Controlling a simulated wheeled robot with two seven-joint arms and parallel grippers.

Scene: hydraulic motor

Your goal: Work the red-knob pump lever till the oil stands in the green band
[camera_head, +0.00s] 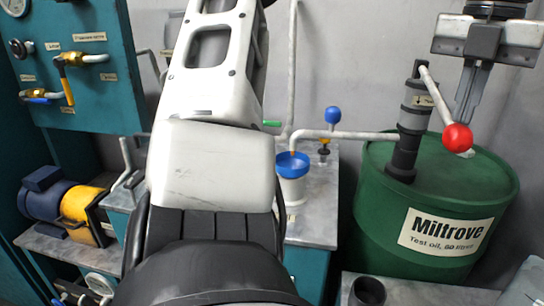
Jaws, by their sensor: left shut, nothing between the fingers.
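The pump lever (437,98) slants down to the right from the top of the hand pump (411,122) and ends in a red knob (457,138). The pump stands on a green oil drum (370,205) labelled Miltrove. My left gripper (464,130) is at the upper right and points down. Its fingers are shut and empty, with their tips just behind or beside the red knob; I cannot tell whether they touch. A pale spout pipe (350,135) runs left from the pump to a white vessel with a blue funnel rim (292,160). No oil level or green band can be made out.
My own white arm covers the middle left. A teal panel (85,90) with valves and gauges stands at left, above a blue-and-yellow motor (70,205). A blue knob (333,114) stands behind the pipe. A dark cup (367,291) is at the bottom.

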